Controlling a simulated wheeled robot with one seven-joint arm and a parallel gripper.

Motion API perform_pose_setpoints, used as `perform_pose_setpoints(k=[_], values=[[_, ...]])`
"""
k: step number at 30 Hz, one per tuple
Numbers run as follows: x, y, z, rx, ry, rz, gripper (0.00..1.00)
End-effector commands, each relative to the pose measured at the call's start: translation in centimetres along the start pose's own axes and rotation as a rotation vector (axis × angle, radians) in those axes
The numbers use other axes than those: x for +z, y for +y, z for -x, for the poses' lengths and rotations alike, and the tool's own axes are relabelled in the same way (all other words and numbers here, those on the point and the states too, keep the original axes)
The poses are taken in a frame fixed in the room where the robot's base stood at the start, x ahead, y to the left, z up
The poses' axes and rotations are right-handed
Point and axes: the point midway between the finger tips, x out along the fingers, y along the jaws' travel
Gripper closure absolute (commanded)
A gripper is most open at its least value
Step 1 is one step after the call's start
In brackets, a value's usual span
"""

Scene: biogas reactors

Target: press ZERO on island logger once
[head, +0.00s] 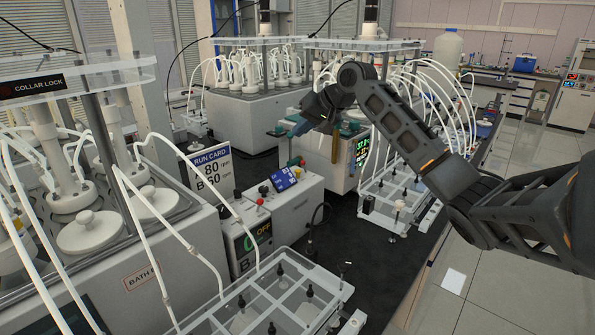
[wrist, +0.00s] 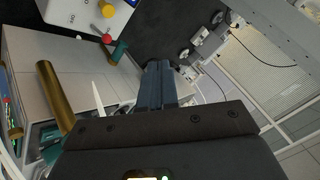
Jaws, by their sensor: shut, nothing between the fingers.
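A light grey box with a blue lit screen (head: 285,179) stands in the middle of the head view. It may be the island logger, but I can read no ZERO label. My gripper (head: 290,129) is above and behind this box, apart from it. In the wrist view my gripper's dark blue fingers (wrist: 157,85) are together and empty. A white panel (wrist: 85,14) with yellow and red round parts shows at the top left there. I cannot tell whether it belongs to the same box.
A control box reading OFF (head: 254,240) and a RUN CARD sign (head: 212,172) stand left of centre. A clear-lidded rack (head: 262,300) fills the front. White tubes arch around. A brass cylinder (wrist: 55,95) is left of the fingers. Dark bench surface (head: 345,235) lies open right of centre.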

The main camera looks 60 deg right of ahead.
Motion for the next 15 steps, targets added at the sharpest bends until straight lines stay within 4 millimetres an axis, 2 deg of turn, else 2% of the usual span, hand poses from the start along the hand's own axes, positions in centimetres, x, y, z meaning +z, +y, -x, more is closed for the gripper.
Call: perform_pose_setpoints(k=[8, 15], values=[[1.4, 1.4, -1.9, 0.0, -0.001, -0.001, 1.0], [3.1, 3.2, -4.3, 0.002, 0.001, 0.0, 1.0]])
